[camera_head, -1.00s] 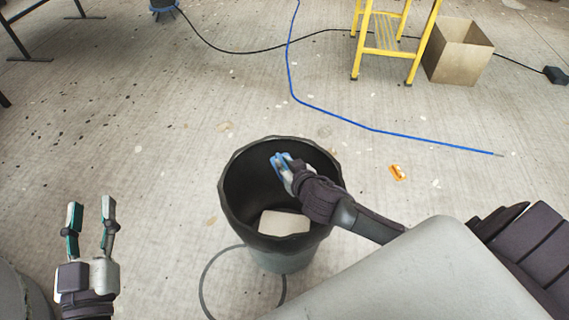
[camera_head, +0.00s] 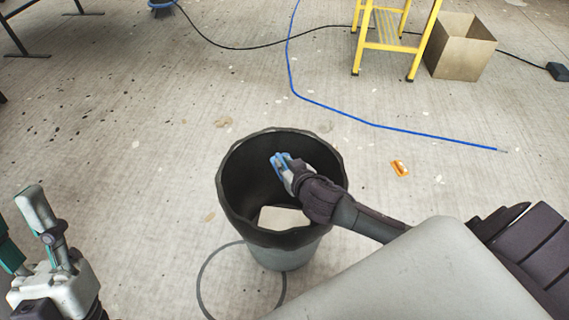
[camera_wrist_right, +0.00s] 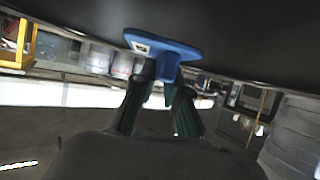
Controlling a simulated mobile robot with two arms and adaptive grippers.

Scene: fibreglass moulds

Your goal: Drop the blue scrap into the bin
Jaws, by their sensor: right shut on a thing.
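The dark bin (camera_head: 232,205) stands on the floor in the middle of the head view, with a pale flat piece (camera_head: 283,218) lying inside it. My right gripper (camera_head: 283,164) is over the bin's opening and is shut on the blue scrap (camera_head: 276,158). In the right wrist view the blue scrap (camera_wrist_right: 163,45) sits at the fingertips of the right gripper (camera_wrist_right: 160,88), with a small white label on it. My left gripper (camera_head: 28,232) is at the lower left of the head view, its fingers apart and empty.
A blue hose (camera_head: 420,135) and a black cable (camera_head: 240,48) lie on the floor behind the bin. A yellow step stand (camera_head: 385,45) and an open cardboard box (camera_head: 458,52) stand at the back right. A small orange piece (camera_head: 399,168) lies right of the bin.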

